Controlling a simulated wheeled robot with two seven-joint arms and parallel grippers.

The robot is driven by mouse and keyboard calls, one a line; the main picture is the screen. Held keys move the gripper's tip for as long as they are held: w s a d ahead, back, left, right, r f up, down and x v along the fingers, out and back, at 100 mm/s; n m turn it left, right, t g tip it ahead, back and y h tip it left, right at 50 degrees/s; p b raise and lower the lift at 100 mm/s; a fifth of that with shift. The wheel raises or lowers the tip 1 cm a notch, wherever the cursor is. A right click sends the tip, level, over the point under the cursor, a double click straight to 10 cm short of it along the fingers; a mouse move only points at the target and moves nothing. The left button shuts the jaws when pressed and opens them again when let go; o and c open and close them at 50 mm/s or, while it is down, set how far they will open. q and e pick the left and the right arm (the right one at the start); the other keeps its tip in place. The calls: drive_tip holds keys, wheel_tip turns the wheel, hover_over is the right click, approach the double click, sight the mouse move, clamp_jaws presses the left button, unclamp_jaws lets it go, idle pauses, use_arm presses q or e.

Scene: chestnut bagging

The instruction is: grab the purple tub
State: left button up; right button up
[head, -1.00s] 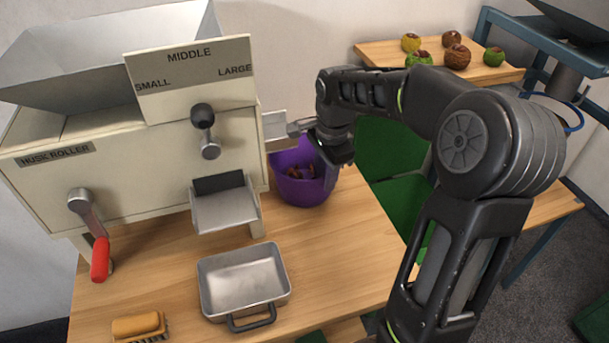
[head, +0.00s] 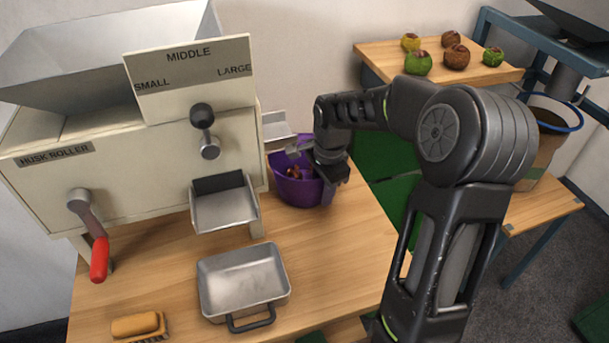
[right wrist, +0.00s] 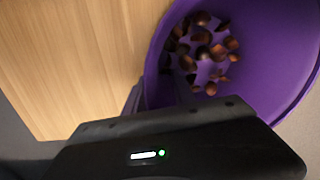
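The purple tub (head: 298,190) stands upright on the wooden table, right of the husk roller, with several brown chestnuts (right wrist: 205,50) inside. My right gripper (head: 314,172) is at the tub's right side, low over the rim. Its fingers look spread, one on the inner side of the wall and one outside. In the right wrist view the tub wall (right wrist: 285,75) fills the right, and the dark fingers are partly hidden by the gripper body. I cannot tell whether they touch the wall. My left gripper is not in view.
The husk roller (head: 150,180) stands left of the tub, its side chute (head: 277,128) just above it. A metal pan (head: 243,283) and a brush (head: 138,325) lie in front. A back table (head: 385,50) holds several fruits. A blue-rimmed bucket (head: 550,120) stands right.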

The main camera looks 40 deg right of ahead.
drive_tip(key=shift+c, duration=0.2)
clamp_jaws()
idle(0.3)
idle(1.1)
